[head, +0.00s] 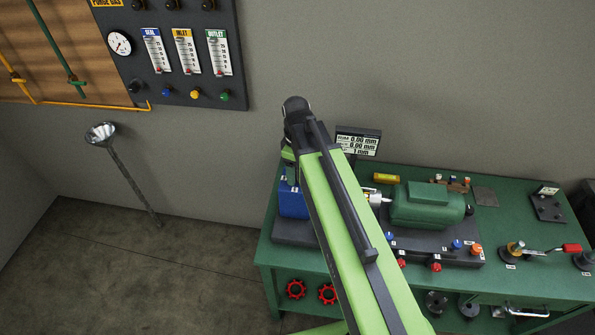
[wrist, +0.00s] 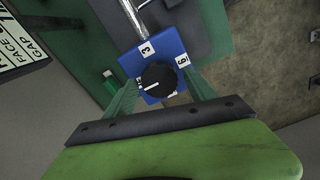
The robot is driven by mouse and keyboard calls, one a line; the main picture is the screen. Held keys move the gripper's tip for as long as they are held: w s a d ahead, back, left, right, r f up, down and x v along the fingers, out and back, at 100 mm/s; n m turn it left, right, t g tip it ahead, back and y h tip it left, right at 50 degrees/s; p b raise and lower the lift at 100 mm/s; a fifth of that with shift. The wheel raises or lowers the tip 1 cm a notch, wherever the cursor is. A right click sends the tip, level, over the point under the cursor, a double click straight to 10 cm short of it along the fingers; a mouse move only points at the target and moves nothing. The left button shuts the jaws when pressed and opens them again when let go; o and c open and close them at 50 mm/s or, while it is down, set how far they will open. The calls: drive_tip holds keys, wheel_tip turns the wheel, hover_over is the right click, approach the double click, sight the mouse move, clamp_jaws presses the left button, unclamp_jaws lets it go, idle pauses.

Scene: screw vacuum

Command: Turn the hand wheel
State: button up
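A black round knob (wrist: 158,78) with a white line sits on top of a blue block (wrist: 176,50) in the wrist view. White number labels lie around it. It is the wheel nearest my gripper. The blue block also shows in the head view (head: 292,204) at the bench's left end, partly behind my arm. My gripper (wrist: 163,86) is above the block, its two green fingers apart on either side of the knob. I cannot tell whether they touch it. In the head view my arm hides the knob and most of the gripper.
A green motor (head: 428,206) stands on the green bench (head: 540,290), right of my arm. A readout display (head: 358,142) stands behind. A red-handled lever (head: 570,248) is at right.

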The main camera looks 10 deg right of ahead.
drive_tip(key=c, duration=1.2)
drive_tip(key=shift+o, duration=0.2)
drive_tip(key=shift+m, duration=0.4)
drive_tip(key=m, duration=0.3)
drive_tip(key=shift+m, duration=0.3)
drive_tip(key=m, duration=0.4)
drive_tip(key=shift+m, duration=0.3)
drive_tip(key=m, duration=0.4)
drive_tip(key=shift+s+d+m, duration=0.1)
drive_tip(key=shift+m, duration=2.3)
